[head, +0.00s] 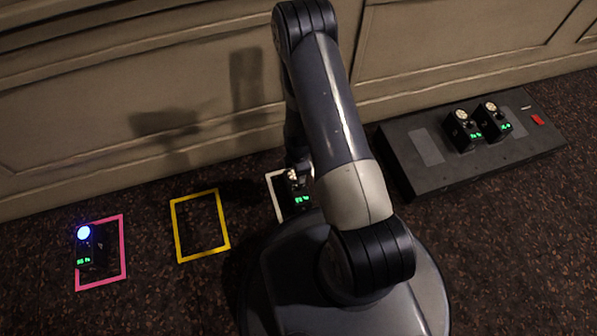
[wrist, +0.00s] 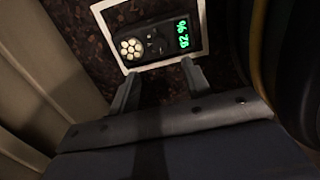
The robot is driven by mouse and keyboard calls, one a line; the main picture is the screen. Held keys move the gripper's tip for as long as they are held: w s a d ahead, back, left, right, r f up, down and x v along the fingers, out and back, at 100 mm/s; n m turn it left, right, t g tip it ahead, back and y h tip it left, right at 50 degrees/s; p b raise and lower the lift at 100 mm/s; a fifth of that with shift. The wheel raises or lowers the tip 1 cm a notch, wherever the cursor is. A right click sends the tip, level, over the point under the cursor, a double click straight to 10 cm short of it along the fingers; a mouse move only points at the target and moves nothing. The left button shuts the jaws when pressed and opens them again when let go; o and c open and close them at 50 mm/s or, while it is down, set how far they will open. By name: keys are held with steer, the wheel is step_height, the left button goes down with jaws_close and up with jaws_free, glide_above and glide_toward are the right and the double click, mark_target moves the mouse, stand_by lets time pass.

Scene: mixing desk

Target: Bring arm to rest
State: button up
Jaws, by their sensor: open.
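My gripper (wrist: 160,69) is open in the wrist view, its two fingers apart with nothing between them. Just beyond the fingertips, a small black device (wrist: 153,44) with a round, light-dotted knob and a green readout sits inside a white square outline (wrist: 203,22). In the head view, my arm (head: 335,110) reaches down over the floor and hides most of the gripper. The same device (head: 298,198) shows beside the arm, partly covered, within the white outline (head: 273,198).
A pink outline (head: 123,250) at left holds a black device with a lit blue top (head: 88,250). A yellow outline (head: 180,259) is empty. A dark platform (head: 430,182) at right bears two similar devices (head: 462,130) and a red button (head: 537,120). A panelled wall (head: 110,90) stands behind.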

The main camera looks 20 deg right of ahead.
mark_target(299, 185)
steer(key=shift+f, duration=0.1)
step_height(299, 185, down, 11)
steer(key=b, duration=0.4)
steer(key=shift+b, duration=0.4)
steer(key=shift+r, duration=0.2)
